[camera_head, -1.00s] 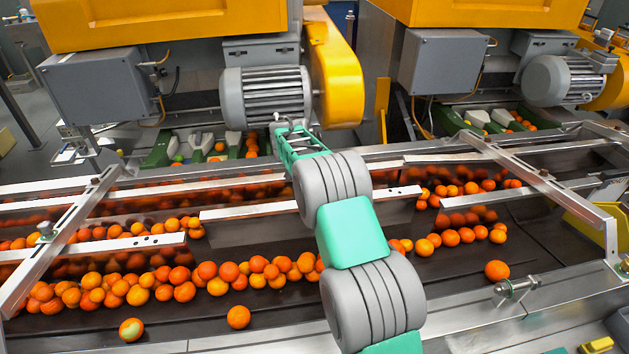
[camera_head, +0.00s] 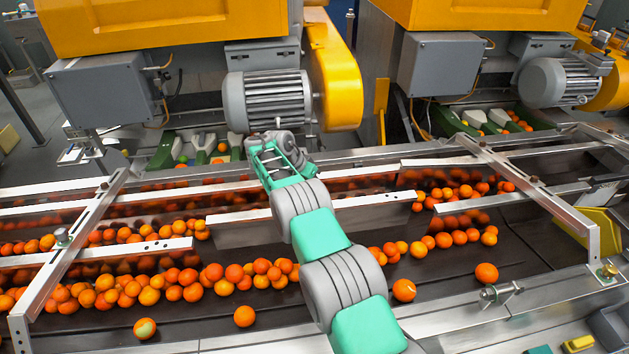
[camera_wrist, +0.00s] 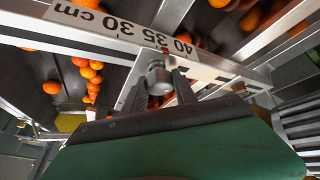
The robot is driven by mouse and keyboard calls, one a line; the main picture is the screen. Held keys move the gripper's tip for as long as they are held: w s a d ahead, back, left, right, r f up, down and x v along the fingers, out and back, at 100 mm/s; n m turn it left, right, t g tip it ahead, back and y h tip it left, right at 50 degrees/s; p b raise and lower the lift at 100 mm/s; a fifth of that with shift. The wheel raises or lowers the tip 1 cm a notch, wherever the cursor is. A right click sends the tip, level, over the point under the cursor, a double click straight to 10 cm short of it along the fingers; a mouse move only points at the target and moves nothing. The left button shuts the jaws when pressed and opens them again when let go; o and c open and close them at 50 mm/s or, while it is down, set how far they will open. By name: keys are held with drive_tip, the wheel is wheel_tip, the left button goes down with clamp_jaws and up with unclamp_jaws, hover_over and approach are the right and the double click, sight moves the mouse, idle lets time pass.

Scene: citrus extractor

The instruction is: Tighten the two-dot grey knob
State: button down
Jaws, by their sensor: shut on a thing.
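A grey knob (camera_wrist: 158,78) shows in the wrist view, between the two dark fingers of my gripper (camera_wrist: 159,92). The fingers are shut on its sides. It sits at a metal bar below a scale strip marked in cm (camera_wrist: 85,18). I cannot make out dots on this knob. In the head view my green arm reaches over the conveyor to the far rail, and the gripper's end (camera_head: 268,143) is in front of the grey motor. The held knob cannot be made out there.
Other knobs show at the left bracket (camera_head: 62,236) and right bracket (camera_head: 607,270). Oranges (camera_head: 235,273) lie on the dark conveyor between metal rails. The grey motor (camera_head: 268,100) and yellow guard (camera_head: 337,80) stand close behind my gripper.

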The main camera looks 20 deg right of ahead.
drive_tip(key=shift+w+r+p, duration=0.1)
drive_tip(key=shift+r+p, duration=0.05)
drive_tip(key=shift+p, duration=0.2)
idle(0.4)
drive_tip(key=c, duration=1)
unclamp_jaws()
drive_tip(key=shift+d+m, duration=0.1)
drive_tip(key=shift+m, duration=0.2)
drive_tip(key=shift+a+r, duration=0.2)
drive_tip(key=shift+r, duration=0.1)
drive_tip(key=s+a, duration=0.1)
drive_tip(key=a, duration=1.1)
drive_tip(key=shift+s+r, duration=0.15)
drive_tip(key=shift+s, duration=0.15)
